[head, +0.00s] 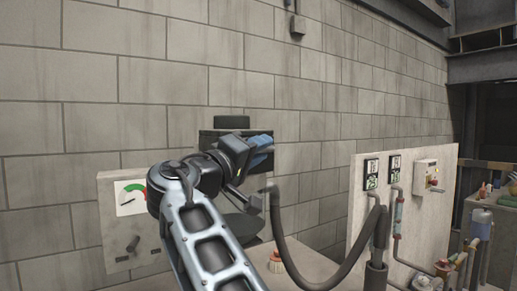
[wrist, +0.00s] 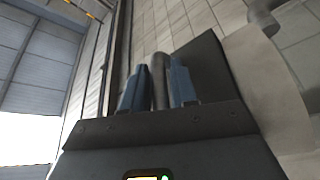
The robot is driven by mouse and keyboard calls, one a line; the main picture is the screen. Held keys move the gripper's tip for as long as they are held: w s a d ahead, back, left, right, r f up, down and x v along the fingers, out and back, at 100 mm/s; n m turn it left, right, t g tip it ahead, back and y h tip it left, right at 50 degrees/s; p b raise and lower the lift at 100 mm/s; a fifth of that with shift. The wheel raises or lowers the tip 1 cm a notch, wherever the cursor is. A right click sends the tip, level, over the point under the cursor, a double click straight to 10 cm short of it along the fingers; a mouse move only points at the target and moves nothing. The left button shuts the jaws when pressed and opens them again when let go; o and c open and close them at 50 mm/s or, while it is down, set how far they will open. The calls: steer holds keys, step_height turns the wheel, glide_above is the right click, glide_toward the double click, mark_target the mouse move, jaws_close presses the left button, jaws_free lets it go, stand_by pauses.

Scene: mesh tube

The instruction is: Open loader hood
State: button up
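A dark boxy part with a round cap on top, which looks like the loader hood (head: 209,141), stands behind my arm in the head view. My arm hides much of it and of the machine below. My gripper (head: 264,147) is at the right side of this part, with its blue fingers pointing right. In the wrist view a grey rounded bar (wrist: 160,78) lies between the two blue fingers and nearly fills the gap. Whether the fingers press on it is unclear. A dark flat panel (wrist: 207,68) is just right of the fingers in the wrist view.
A grey hose (head: 301,278) loops from the machine to the right. A panel with a gauge (head: 131,198) and lever stands at left. A light board with switch boxes (head: 371,174) and pipes stands at right. A block wall (head: 290,90) closes off the back. A small red-and-cream object (head: 276,262) sits below the gripper.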

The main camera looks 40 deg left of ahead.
steer(key=shift+c, duration=0.2)
jaws_close()
stand_by(0.3)
